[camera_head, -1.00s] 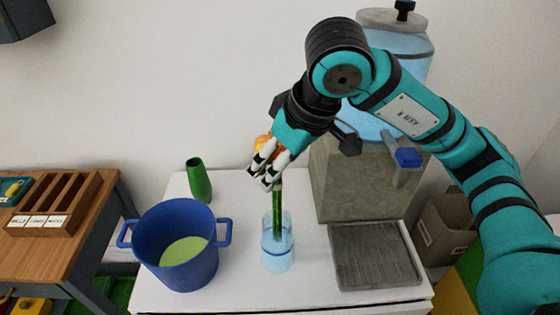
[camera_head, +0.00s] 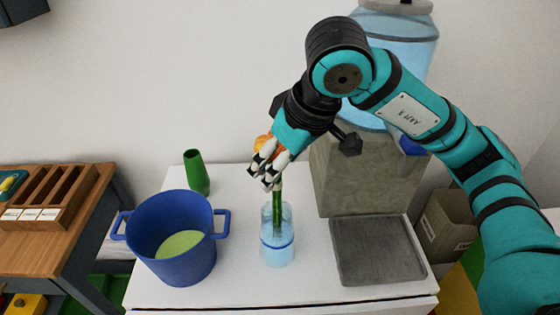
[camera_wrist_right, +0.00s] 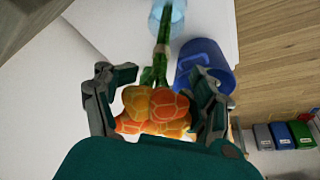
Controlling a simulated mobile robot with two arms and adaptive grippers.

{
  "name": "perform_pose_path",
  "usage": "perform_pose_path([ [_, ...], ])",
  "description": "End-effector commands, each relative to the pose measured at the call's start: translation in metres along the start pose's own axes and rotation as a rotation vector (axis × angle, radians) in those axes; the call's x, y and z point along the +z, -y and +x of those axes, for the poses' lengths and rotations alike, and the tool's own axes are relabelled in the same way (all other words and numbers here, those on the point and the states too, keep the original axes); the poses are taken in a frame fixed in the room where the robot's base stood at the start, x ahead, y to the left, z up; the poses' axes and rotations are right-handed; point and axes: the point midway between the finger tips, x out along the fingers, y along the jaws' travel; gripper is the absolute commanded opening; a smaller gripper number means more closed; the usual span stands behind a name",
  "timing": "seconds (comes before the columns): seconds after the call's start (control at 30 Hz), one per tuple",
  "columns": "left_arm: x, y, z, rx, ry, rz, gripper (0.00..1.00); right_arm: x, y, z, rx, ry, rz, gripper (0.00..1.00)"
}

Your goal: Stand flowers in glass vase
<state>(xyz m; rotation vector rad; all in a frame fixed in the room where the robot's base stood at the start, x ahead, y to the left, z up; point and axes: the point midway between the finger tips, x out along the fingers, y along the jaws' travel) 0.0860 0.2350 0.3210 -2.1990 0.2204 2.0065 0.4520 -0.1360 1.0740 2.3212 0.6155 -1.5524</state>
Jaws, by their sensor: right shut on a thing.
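The bunch of orange flowers (camera_head: 262,142) has green stems (camera_head: 277,208) and is held upright by my right gripper (camera_head: 268,183), which is shut on it. The clear bluish glass vase (camera_head: 278,251) stands on the white counter directly below the gripper. The lower stems show within the vase outline, apparently inside its mouth. In the right wrist view, the orange blooms (camera_wrist_right: 155,108) sit between the two fingers and the stems run toward the vase (camera_wrist_right: 175,14). The exact grip point is hidden behind the blooms. My left gripper is not in view.
A blue pot (camera_head: 190,270) with green contents stands left of the vase, with a green bottle-like vase (camera_head: 196,174) behind it. A dark drip tray (camera_head: 375,250) and a stone-based water dispenser (camera_head: 365,175) are on the right. A wooden organizer (camera_head: 45,208) sits on the left table.

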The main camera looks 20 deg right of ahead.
Motion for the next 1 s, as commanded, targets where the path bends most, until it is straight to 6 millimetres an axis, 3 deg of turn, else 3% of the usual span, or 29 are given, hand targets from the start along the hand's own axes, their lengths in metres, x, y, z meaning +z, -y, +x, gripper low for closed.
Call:
perform_pose_path([
  [0.03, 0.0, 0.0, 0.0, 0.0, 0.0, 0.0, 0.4, 0.0, 0.0, -0.001, 0.0, -0.001, 0.0, 0.05],
  [0.07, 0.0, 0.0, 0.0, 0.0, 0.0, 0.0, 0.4, 0.0, 0.0, -0.001, 0.0, -0.001, 0.0, 0.62],
  [0.33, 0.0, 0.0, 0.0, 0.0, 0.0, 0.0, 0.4, 0.0, 0.0, 0.0, 0.0, -0.001, 0.0, 0.98],
  [0.77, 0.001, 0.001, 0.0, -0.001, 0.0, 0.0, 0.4, 0.0, 0.0, -0.001, 0.0, 0.0, 0.0, 1.0],
  [1.0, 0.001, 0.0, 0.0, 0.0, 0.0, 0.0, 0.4, -0.001, 0.0, -0.028, 0.002, -0.006, 0.0, 1.0],
])
